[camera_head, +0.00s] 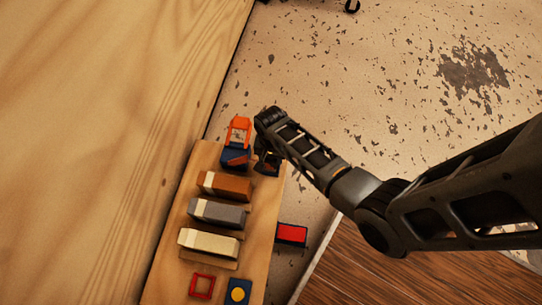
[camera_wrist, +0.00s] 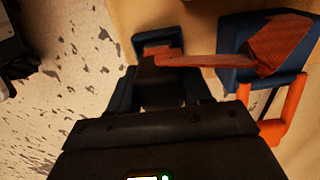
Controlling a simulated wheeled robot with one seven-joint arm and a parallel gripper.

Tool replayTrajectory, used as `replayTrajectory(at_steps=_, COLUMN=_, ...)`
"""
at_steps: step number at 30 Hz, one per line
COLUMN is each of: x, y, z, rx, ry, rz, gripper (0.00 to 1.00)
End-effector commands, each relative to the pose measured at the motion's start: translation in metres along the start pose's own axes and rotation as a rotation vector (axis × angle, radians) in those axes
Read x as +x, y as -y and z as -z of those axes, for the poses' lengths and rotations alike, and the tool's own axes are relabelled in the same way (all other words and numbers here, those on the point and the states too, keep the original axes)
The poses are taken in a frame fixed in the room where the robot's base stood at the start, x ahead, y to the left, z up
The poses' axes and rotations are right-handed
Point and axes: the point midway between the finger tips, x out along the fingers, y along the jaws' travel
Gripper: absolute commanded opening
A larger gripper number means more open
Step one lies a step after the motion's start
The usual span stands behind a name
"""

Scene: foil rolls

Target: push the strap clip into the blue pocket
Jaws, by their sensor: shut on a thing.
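The red-orange strap (camera_wrist: 205,61) runs in the wrist view from a dark blue block (camera_wrist: 236,38) on the right to between my fingers. My gripper (camera_wrist: 165,68) is shut on its left end, the strap clip, which the fingers mostly hide. A dark blue piece (camera_wrist: 155,40), which looks like the blue pocket, shows just beyond the fingertips. I cannot tell whether the clip is above it or partly in it. In the head view my gripper (camera_head: 266,158) is at the upper right edge of the board, right of the blue block (camera_head: 235,157).
An orange frame (camera_head: 239,124) stands at the board's top end. Brown (camera_head: 228,187), grey (camera_head: 220,214) and cream (camera_head: 210,245) boxes lie below on the wooden board (camera_head: 178,225). A red-topped tray (camera_head: 291,234) is right of the board. Speckled floor lies beyond.

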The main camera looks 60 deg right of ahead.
Motion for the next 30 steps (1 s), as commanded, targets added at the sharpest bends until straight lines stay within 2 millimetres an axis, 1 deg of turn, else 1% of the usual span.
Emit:
replayTrajectory(at_steps=18, x=0.0068, y=0.0003, z=0.0003, rx=0.0, ry=-0.001, rz=0.001, gripper=0.17)
replayTrajectory(at_steps=19, x=0.0068, y=0.0004, z=0.0003, rx=0.0, ry=-0.001, rz=0.001, gripper=0.5)
replayTrajectory(at_steps=28, x=0.0066, y=0.0002, z=0.0001, rx=0.0, ry=0.0, rz=0.0, gripper=0.79)
replayTrajectory(at_steps=30, x=0.0067, y=0.0001, z=0.0001, rx=0.0, ry=0.0, rz=0.0, gripper=0.79)
